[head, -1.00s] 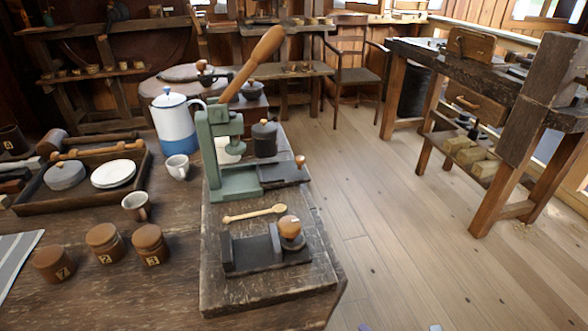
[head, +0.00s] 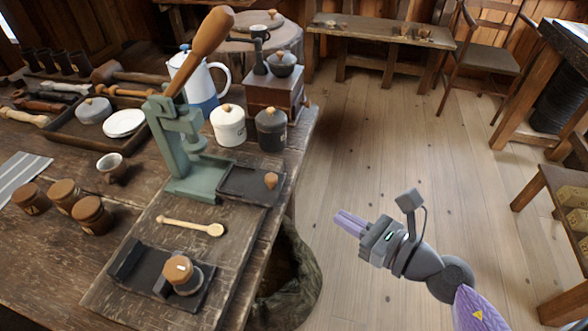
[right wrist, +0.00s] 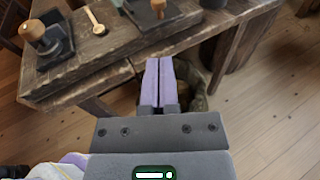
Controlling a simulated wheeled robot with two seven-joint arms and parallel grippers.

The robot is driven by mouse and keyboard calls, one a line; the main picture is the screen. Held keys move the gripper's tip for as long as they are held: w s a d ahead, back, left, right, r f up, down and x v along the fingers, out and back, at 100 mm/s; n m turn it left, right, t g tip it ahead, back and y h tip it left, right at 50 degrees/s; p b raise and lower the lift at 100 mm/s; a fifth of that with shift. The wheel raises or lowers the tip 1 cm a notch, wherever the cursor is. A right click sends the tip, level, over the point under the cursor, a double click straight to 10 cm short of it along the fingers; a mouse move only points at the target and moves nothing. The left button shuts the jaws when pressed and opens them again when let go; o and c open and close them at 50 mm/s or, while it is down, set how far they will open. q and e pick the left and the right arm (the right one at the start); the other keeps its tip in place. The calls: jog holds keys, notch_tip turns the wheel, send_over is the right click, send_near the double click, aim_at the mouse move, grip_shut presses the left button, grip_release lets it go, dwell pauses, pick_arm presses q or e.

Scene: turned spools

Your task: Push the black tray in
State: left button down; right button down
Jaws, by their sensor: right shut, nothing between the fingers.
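The black tray (head: 238,183) is a flat, dark tray with a small wooden knob (head: 271,180) on its right end. It sticks out to the right from the base of the green lever press (head: 180,150), on the worn wooden board. It also shows at the top of the right wrist view (right wrist: 176,16). My right gripper (head: 338,217) is shut and empty, to the right of the tray and apart from it, out past the table edge over the floor. In the right wrist view its purple fingers (right wrist: 158,62) lie together. My left gripper is not in view.
A wooden spoon (head: 190,226) and a dark stand with a wooden-topped tamper (head: 182,275) lie in front of the press. Black (head: 271,130) and white (head: 228,125) lidded jars stand behind the tray. A sack (head: 288,275) is below the table edge. The floor at right is open.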

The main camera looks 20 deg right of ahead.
send_near(275, 181)
jog(key=b+x, duration=0.1)
jog(key=x, duration=0.6)
jog(key=shift+w+a, duration=0.1)
jog(key=shift+w, duration=0.1)
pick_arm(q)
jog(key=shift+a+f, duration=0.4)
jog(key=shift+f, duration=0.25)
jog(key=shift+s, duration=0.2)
